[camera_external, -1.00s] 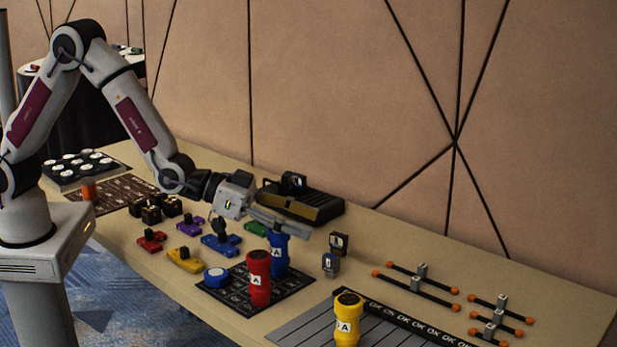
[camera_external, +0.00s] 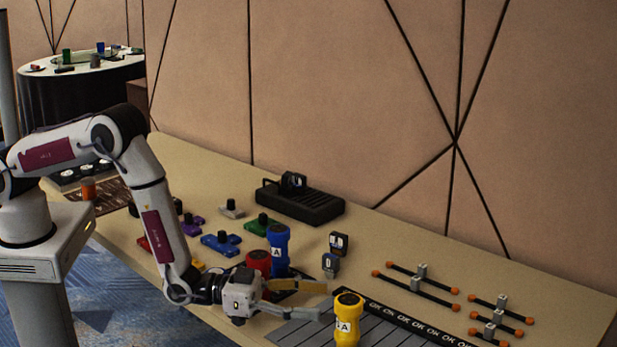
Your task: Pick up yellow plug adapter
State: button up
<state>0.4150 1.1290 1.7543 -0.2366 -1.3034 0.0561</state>
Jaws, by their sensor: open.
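A yellow cylinder with a dark top and a white "A" label (camera_external: 347,330) stands upright at the front of the table, on or beside a grey striped panel. My gripper (camera_external: 322,300) is just left of it, reaching right, with its two fingers spread and nothing between them. In this view the fingertips come close to the cylinder's upper left side; I cannot tell whether they touch it. A second yellow piece, low and flat (camera_external: 198,265), is mostly hidden behind my arm.
A red cylinder (camera_external: 258,262) and a blue cylinder (camera_external: 278,247) stand close behind my gripper. Two small dark blocks (camera_external: 338,243) (camera_external: 330,264) stand behind the yellow cylinder. Black rods with orange ends (camera_external: 420,286) lie to the right. A black box (camera_external: 300,203) sits near the wall.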

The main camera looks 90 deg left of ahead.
aim_at(349, 306)
jog(key=shift+s+d+f, duration=0.1)
jog(key=shift+s+f, duration=0.05)
jog(key=shift+f, duration=0.3)
jog(key=shift+w+d, duration=0.2)
jog(key=shift+w, duration=1.15)
jog(key=shift+w+f, duration=0.1)
jog(key=shift+w, duration=1.35)
jog(key=shift+w+d, duration=0.15)
jog(key=shift+w, duration=1)
jog(key=c, duration=1.3)
